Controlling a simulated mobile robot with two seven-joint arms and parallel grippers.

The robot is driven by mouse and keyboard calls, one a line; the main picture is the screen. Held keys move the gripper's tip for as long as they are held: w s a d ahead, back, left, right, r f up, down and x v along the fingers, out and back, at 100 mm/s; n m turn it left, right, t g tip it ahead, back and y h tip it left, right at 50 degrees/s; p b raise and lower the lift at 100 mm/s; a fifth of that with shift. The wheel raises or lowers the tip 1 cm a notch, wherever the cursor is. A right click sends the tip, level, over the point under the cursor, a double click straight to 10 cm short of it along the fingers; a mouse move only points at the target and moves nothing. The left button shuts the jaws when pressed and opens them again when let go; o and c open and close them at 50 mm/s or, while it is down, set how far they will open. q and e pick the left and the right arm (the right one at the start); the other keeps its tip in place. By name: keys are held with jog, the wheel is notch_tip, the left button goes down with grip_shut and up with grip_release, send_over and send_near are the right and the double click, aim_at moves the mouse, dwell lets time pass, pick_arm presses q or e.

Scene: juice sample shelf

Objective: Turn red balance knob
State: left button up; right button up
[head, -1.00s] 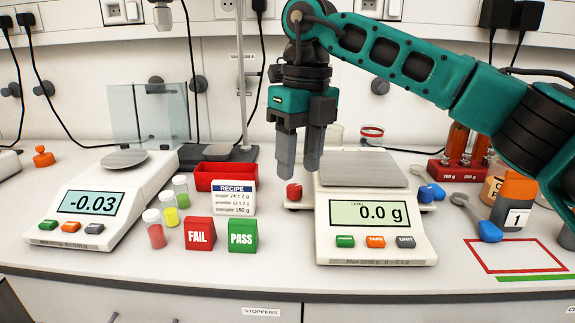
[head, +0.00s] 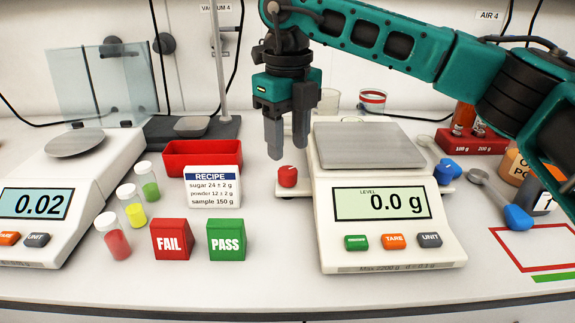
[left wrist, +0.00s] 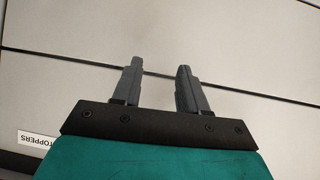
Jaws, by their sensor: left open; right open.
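The red balance knob (head: 288,176) sits at the left side of the right-hand balance (head: 390,258), beside its body. The balance display shows 0.0 g with the word LEVEL above it. A blue knob (head: 446,171) is on its right side. My right gripper (head: 287,150) is open and empty, fingers pointing down, just above and behind the red knob in the picture; whether it touches cannot be told. My left gripper (left wrist: 158,80) is open and empty in the left wrist view, in front of pale cabinet fronts. It is not in the head view.
Left of the knob stand a recipe card (head: 212,187), a red tray (head: 195,155), FAIL (head: 171,240) and PASS (head: 226,240) blocks and several capped vials (head: 133,208). A second balance (head: 40,215) is far left. A blue-handled scoop (head: 517,217) lies on the right.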

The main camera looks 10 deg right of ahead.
aim_at(288, 170)
notch_tip(288, 170, down, 4)
jog(key=shift+f, duration=0.55)
pick_arm(q)
jog(key=shift+w+d, duration=0.1)
jog(key=shift+w, duration=0.3)
pick_arm(e)
jog(key=c, duration=0.8)
pick_arm(q)
jog(key=shift+s+f, duration=0.2)
pick_arm(e)
jog(key=shift+o, duration=0.2)
pick_arm(q)
jog(key=shift+r, duration=0.1)
pick_arm(e)
jog(key=shift+r, duration=0.1)
